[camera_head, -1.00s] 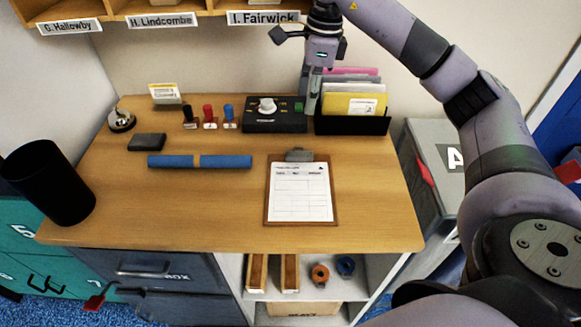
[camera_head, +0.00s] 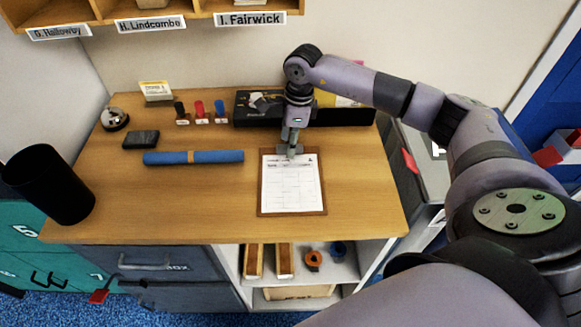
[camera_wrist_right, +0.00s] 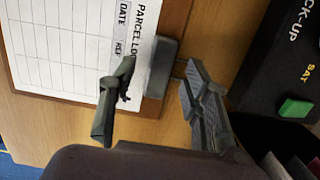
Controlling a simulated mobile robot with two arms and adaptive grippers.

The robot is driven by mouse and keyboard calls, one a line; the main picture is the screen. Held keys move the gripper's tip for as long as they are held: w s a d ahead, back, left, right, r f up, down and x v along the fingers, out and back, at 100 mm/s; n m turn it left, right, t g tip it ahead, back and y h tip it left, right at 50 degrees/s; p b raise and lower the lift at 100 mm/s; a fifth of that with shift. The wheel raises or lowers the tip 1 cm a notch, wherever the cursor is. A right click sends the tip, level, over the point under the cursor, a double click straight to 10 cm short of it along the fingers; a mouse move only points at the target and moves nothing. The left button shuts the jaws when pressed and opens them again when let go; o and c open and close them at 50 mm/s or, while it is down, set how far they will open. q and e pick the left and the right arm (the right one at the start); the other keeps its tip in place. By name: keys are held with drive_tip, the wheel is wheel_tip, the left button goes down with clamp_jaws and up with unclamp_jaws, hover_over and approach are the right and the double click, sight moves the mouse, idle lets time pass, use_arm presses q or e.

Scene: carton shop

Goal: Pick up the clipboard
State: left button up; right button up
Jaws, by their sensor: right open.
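The clipboard (camera_head: 292,211) lies flat on the wooden desk, brown with a white printed sheet and a metal clip at its far edge. It also shows in the right wrist view (camera_wrist_right: 177,30), with its grey clip (camera_wrist_right: 161,66) near my fingers. My right gripper (camera_head: 292,150) is over the clip end of the clipboard, pointing down. In the right wrist view my right gripper (camera_wrist_right: 155,100) is open, with its two fingers spread either side of the clip end and nothing held. I cannot tell its exact height over the desk. My left gripper is not in view.
A blue roll (camera_head: 193,157) lies left of the clipboard. Stamps (camera_head: 201,112), a dark box (camera_head: 250,107) with a green button (camera_wrist_right: 295,107), and a file holder stand behind. A black cup (camera_head: 48,184) stands at the left. The desk's front left is clear.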

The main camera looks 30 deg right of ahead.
drive_tip(key=shift+f, duration=0.5)
clamp_jaws()
